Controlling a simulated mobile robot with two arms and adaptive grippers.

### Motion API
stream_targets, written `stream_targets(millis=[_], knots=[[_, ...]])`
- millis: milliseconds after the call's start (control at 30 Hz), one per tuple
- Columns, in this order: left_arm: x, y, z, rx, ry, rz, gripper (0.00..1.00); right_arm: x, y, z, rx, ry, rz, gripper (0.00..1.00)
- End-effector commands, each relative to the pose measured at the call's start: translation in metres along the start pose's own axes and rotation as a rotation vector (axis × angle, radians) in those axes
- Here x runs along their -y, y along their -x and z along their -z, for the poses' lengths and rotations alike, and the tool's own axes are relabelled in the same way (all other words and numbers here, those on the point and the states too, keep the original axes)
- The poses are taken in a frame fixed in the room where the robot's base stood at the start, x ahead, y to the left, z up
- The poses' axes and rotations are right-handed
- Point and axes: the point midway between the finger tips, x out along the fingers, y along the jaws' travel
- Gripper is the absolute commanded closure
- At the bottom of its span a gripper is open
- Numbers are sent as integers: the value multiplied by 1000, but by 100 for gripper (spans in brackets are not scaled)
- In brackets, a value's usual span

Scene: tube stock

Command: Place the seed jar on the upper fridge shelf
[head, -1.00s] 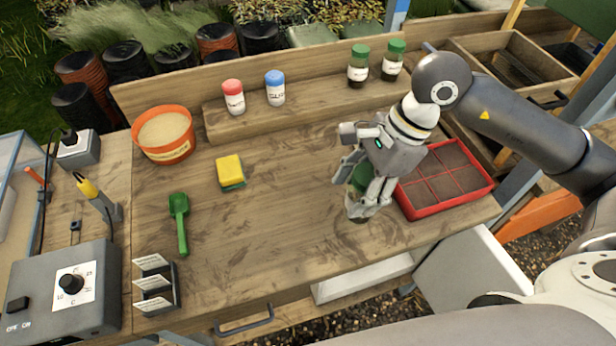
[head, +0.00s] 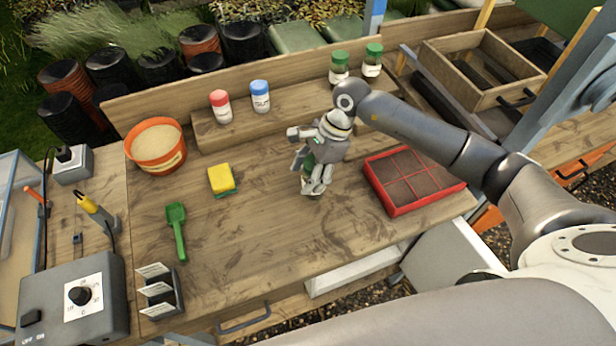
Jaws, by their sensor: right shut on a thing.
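My right gripper (head: 314,188) is shut on a green-lidded jar over the middle of the bench. The fingers hide most of the jar; a bit of its green lid (head: 308,160) shows between them. I cannot tell whether its base touches the bench. Two more green-lidded jars, a left one (head: 339,69) and a right one (head: 372,62), stand on the raised back ledge. A white fridge (head: 352,272) sits below the bench's front edge with its door (head: 452,262) swung open to the right. The bench top hides its shelves. My left gripper is out of view.
A red tray of soil (head: 412,205) lies right of my gripper. A yellow sponge (head: 221,180), green scoop (head: 177,230) and orange pot (head: 157,148) are to the left. Red-lidded (head: 221,107) and blue-lidded (head: 260,97) jars stand on the ledge. The bench between sponge and tray is mostly clear.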

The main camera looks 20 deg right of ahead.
Motion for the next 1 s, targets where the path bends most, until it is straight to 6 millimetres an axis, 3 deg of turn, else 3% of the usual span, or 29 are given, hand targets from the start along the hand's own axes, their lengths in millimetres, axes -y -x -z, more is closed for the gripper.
stream_targets(millis=[333,800,833,1000], knots=[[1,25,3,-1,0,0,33,5,-28,10,1,-2,-2,79],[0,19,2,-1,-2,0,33,5,-38,15,0,0,1,79],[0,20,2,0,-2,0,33,5,-37,15,-1,0,0,46],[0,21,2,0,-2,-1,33,5,-36,15,-1,0,0,27]])
